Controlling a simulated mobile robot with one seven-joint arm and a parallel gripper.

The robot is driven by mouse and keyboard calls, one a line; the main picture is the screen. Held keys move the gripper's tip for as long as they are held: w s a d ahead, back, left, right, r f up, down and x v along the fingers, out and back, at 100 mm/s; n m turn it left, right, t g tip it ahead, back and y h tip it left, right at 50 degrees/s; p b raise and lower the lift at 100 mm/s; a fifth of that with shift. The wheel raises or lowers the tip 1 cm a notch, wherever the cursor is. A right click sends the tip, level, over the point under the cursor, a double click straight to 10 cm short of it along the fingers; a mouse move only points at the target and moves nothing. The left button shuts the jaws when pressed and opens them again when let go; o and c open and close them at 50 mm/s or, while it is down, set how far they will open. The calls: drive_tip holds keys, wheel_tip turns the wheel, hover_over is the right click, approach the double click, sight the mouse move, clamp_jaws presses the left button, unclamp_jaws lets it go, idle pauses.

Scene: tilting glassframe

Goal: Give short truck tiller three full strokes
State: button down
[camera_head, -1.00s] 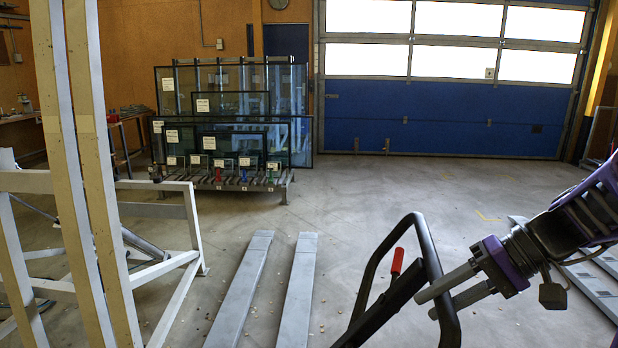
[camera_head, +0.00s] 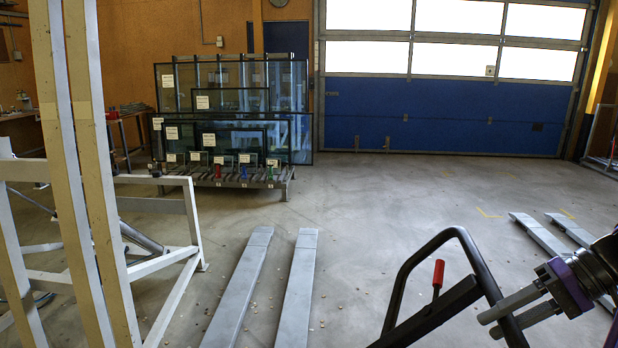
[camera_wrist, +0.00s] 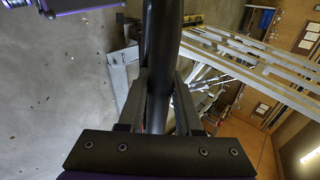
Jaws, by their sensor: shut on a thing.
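The tiller (camera_head: 398,290) is a black loop handle with a red lever (camera_head: 438,273) inside it, at the lower right of the head view. It leans to the left, and its lower end is out of frame. My gripper (camera_head: 488,325) reaches in from the right and is shut on the right side of the loop. In the wrist view the black tiller tube (camera_wrist: 160,45) runs between the two fingers of my gripper (camera_wrist: 158,88). The truck's body and wheels are hidden below the frame.
Two grey forks (camera_head: 298,292) lie left of the tiller. Another pair (camera_head: 540,235) lies at the right. A white A-frame rack (camera_head: 180,207) stands at the left and a glass rack (camera_head: 275,182) at the back. The middle floor (camera_head: 400,190) is clear.

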drive_tip(key=s+d+f+b, duration=0.1)
drive_tip(key=d+f+b, duration=0.2)
drive_tip(key=d+f, duration=0.5)
drive_tip(key=shift+s+d+b, duration=0.35)
drive_tip(key=shift+d, duration=0.15)
drive_tip(key=shift+f, duration=0.1)
drive_tip(key=s+d+f, duration=0.1)
drive_tip(key=d+f, duration=0.6)
drive_tip(key=f, duration=0.2)
drive_tip(key=shift+s+d+f, duration=0.15)
drive_tip(key=shift+s+d, duration=0.1)
drive_tip(key=shift+d, duration=0.15)
drive_tip(key=s+d+f, duration=0.1)
drive_tip(key=d+f, duration=0.5)
drive_tip(key=f, duration=0.4)
drive_tip(key=shift+d+f, duration=0.2)
drive_tip(key=shift+s, duration=0.1)
